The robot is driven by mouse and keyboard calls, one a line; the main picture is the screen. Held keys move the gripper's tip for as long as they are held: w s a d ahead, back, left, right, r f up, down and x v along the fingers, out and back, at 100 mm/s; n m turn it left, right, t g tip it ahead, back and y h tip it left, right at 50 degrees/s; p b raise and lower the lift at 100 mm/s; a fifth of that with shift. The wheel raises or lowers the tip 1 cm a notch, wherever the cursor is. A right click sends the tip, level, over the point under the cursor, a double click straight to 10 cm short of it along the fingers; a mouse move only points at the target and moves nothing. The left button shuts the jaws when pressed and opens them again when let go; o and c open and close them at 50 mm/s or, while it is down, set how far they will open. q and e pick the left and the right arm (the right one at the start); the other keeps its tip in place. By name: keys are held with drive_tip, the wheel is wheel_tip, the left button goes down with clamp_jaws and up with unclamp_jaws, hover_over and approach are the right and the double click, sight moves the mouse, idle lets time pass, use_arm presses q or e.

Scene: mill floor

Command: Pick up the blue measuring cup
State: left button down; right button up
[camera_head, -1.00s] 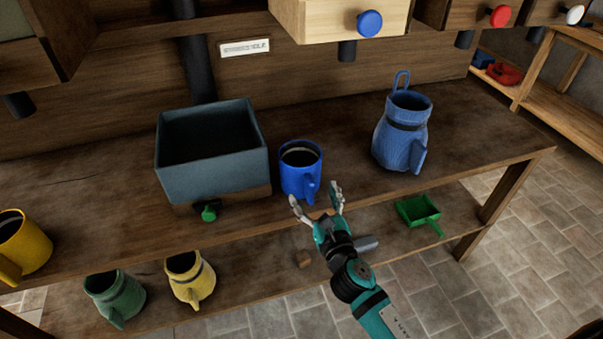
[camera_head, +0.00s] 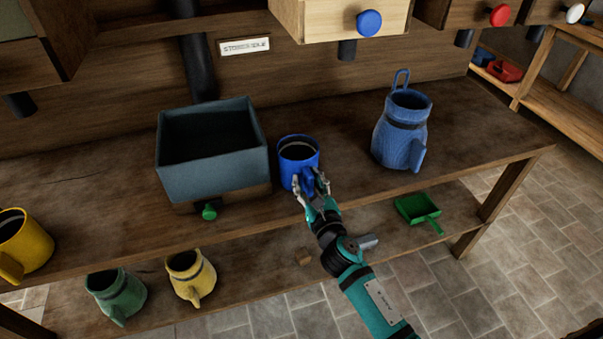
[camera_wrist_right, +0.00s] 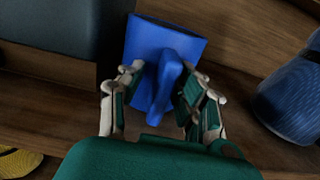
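The blue measuring cup (camera_head: 298,158) stands upright on the wooden bench, just right of the grey-blue box. Its handle points toward the bench's front edge. My right gripper (camera_head: 310,180) is at the cup's front, with one finger on each side of the handle. In the right wrist view the blue cup (camera_wrist_right: 165,50) fills the upper middle, and the handle hangs between the fingers of my right gripper (camera_wrist_right: 158,85). The fingers are partly closed, with a gap left of the handle; contact on the right is unclear. My left gripper is not in view.
The grey-blue box (camera_head: 212,180) is close on the cup's left. A blue ribbed jug (camera_head: 398,145) stands to the right, with bare bench between. A yellow mug (camera_head: 28,240) is far left. A green scoop (camera_head: 418,208) and green and yellow jugs sit on the lower shelf.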

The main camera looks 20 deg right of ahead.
clamp_jaws()
idle(0.3)
